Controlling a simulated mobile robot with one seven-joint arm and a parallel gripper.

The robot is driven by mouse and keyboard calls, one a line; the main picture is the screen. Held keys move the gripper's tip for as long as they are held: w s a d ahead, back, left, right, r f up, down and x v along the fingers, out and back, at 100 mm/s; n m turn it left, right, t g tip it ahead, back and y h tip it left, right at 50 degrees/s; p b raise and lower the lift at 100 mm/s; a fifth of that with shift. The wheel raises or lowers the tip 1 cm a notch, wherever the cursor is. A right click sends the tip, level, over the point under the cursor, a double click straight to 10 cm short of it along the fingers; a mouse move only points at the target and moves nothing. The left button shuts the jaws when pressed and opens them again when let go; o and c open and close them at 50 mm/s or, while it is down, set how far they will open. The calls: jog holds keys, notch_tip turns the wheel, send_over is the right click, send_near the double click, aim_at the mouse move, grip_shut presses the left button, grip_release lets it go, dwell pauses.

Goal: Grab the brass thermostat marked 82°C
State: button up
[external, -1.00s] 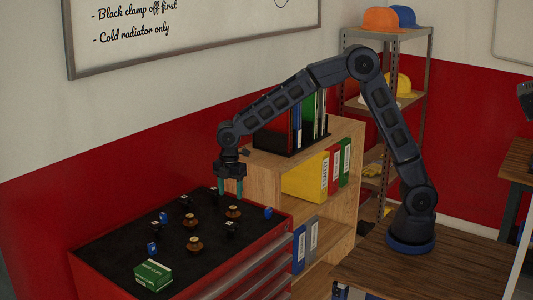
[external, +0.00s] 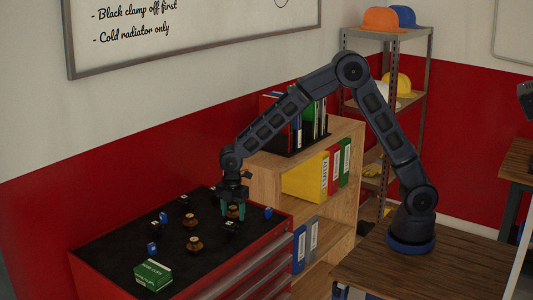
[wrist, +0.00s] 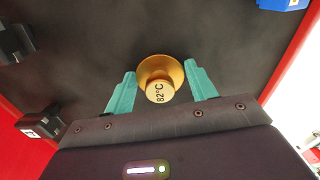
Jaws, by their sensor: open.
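The brass thermostat marked 82°C (wrist: 160,76) sits on the dark top of the red tool cabinet. In the wrist view it lies between the two teal fingertips, its label facing the camera. My gripper (wrist: 160,88) is open, with a finger on each side of the thermostat and a visible gap to each. In the external view my gripper (external: 233,211) is low over the cabinet top, and its fingers partly hide the thermostat (external: 234,213). Two other brass thermostats, (external: 194,244) and (external: 192,220), stand to the left; their markings are unreadable.
Several small black and blue clips lie around; a blue one (external: 268,212) is right of my gripper and a black one (external: 230,226) just in front. A green box (external: 153,275) lies at the front of the cabinet top (external: 110,255). A wooden shelf (external: 335,140) stands behind right.

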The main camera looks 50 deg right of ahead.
jog(key=c, duration=0.7)
jog(key=shift+o, duration=0.2)
